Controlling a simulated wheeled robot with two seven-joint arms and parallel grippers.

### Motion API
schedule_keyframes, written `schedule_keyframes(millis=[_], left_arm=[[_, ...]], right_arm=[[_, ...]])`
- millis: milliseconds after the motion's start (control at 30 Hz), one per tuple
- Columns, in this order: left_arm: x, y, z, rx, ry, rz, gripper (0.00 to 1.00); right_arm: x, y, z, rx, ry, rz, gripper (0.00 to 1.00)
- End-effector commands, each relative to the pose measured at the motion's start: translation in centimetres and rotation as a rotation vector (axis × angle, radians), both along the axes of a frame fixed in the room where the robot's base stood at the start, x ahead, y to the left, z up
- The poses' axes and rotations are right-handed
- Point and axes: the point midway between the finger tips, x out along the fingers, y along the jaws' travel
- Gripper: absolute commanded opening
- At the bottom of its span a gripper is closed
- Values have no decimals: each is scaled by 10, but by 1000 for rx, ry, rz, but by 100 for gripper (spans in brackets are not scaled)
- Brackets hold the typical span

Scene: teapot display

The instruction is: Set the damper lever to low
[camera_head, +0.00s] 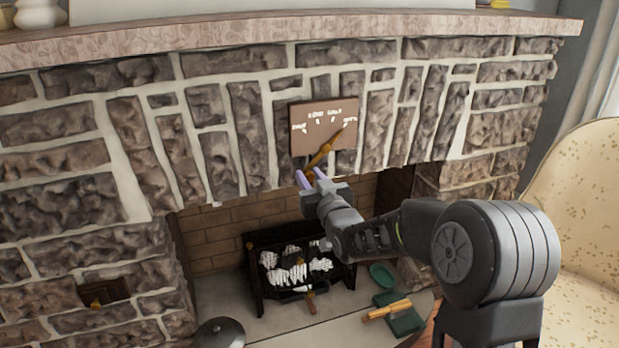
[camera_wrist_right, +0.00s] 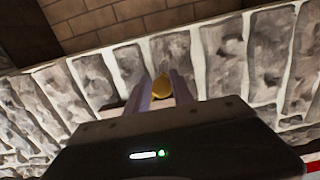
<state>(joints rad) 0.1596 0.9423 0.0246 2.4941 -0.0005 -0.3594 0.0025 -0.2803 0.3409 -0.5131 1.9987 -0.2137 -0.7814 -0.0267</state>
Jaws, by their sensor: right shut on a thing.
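The damper plate (camera_head: 312,113) is a brown panel on the stone above the fireplace opening. White labels run in an arc along its top, too small to read surely. The golden damper lever (camera_head: 326,149) slants across its lower right, its tip pointing up and right towards the rightmost label. My right gripper (camera_head: 308,178) is at the lever's lower end, its pale purple fingers shut on it. In the right wrist view the lever's rounded golden end (camera_wrist_right: 162,87) sits between the fingers. My left gripper is not in view.
The mantel shelf (camera_head: 250,30) runs above the plate. Below, a black grate (camera_head: 262,292) with white-streaked logs stands in the firebox. A green dish (camera_head: 382,275), a green box (camera_head: 404,318) and a dark dome (camera_head: 219,333) lie on the hearth. A patterned armchair (camera_head: 585,190) stands at right.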

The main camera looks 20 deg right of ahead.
Motion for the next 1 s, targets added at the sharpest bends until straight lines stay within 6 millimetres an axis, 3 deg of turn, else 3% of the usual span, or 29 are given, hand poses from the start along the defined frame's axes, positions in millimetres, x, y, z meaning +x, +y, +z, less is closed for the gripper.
schedule_keyframes(millis=[33, 667, 1000], left_arm=[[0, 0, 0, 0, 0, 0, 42], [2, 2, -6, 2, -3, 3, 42], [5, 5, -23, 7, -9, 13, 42]], right_arm=[[1, 6, 4, -5, -8, 13, 0], [1, 4, 1, -63, -8, 14, 0], [1, -5, -8, -200, -2, 12, 0]])
